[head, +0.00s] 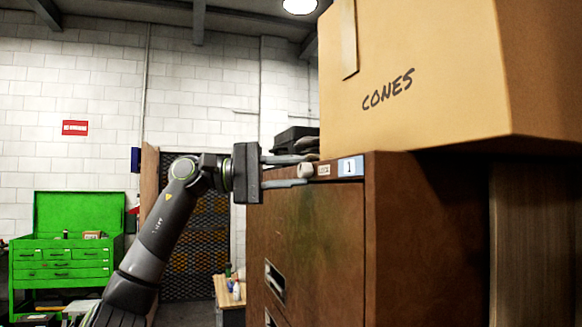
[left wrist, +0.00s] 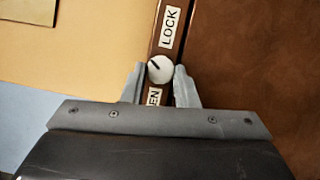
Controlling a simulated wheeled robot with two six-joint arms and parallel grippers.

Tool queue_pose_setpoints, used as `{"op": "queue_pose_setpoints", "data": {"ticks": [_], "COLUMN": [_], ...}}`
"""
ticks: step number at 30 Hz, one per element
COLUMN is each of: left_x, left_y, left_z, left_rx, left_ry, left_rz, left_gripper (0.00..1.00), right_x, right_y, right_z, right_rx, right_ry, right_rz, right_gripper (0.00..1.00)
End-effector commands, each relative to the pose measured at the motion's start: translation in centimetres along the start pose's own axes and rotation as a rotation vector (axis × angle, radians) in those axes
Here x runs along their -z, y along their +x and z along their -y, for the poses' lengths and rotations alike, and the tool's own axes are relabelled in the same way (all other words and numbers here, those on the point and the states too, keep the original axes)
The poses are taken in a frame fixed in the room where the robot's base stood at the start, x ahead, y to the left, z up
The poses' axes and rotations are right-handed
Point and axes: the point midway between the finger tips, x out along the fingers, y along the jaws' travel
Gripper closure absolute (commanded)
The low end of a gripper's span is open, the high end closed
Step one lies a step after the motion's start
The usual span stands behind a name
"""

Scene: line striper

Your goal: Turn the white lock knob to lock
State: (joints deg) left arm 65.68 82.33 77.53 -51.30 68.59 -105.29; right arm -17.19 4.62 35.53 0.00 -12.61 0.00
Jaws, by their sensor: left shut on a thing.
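The white lock knob (left wrist: 160,69) is a small round knob on the brown cabinet's top front edge. A dark mark on its face points to the upper left in the left wrist view. A LOCK label (left wrist: 170,27) lies above it in that view, and a partly hidden label ending in EN (left wrist: 154,97) lies below it. My left gripper (head: 307,170) comes in from the left in the head view, its fingers on both sides of the knob (head: 304,171) and shut on it.
A large cardboard box marked CONES (head: 420,80) sits on the brown cabinet (head: 310,235), close above the gripper. Dark items (head: 296,138) lie on the cabinet top behind the fingers. A green tool chest (head: 62,255) stands far left.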

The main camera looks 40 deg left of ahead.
Motion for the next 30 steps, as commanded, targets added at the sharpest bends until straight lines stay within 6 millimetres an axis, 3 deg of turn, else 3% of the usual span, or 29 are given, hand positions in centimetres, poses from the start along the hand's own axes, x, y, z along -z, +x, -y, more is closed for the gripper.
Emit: {"op": "queue_pose_setpoints", "data": {"ticks": [10, 25, 26, 30], "left_x": [-0.03, -0.03, -0.03, -0.02], "left_y": [0.03, 0.03, 0.03, 0.03], "left_z": [-0.17, -0.06, -0.05, -0.06], "left_rx": [0.050, 0.059, 0.059, 0.058], "left_ry": [0.118, 0.136, 0.136, 0.135], "left_rz": [0.001, 0.000, 0.000, 0.000], "left_gripper": [0.96, 0.96, 0.72, 0.54], "right_x": [0.08, 0.07, 0.08, 0.07], "right_y": [-0.88, -0.92, -0.92, -0.92], "right_z": [-0.06, -0.04, -0.04, -0.01], "right_rx": [0.000, 0.000, 0.001, 0.001], "right_ry": [0.000, 0.000, 0.000, 0.000], "right_rz": [0.000, 0.000, 0.000, 0.000], "right_gripper": [1.00, 1.00, 1.00, 1.00]}}
